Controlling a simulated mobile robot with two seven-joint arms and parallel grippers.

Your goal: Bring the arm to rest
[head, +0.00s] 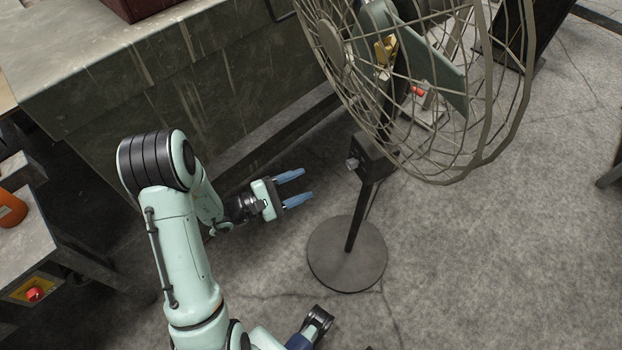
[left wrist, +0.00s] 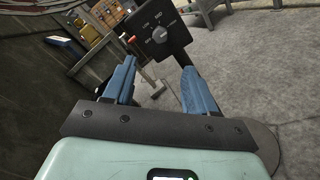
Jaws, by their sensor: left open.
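My left gripper (head: 296,188) is open and empty in the head view, its two blue fingers apart and pointing right toward the stand of a fan. The left arm is bent, with the forearm low beside the workbench. In the left wrist view the fingers (left wrist: 158,92) are spread with nothing held between them. The fan's control box (left wrist: 158,30) with its dial shows beyond the fingertips. My right gripper cannot be made out; only a dark and blue arm part shows at the bottom of the head view.
A large caged pedestal fan (head: 430,80) stands close to the right of the left gripper, on a round base (head: 347,265). A dark green bench (head: 200,85) lies behind the arm. An orange object (head: 10,208) sits on a left table. Open concrete floor (head: 510,250) lies right.

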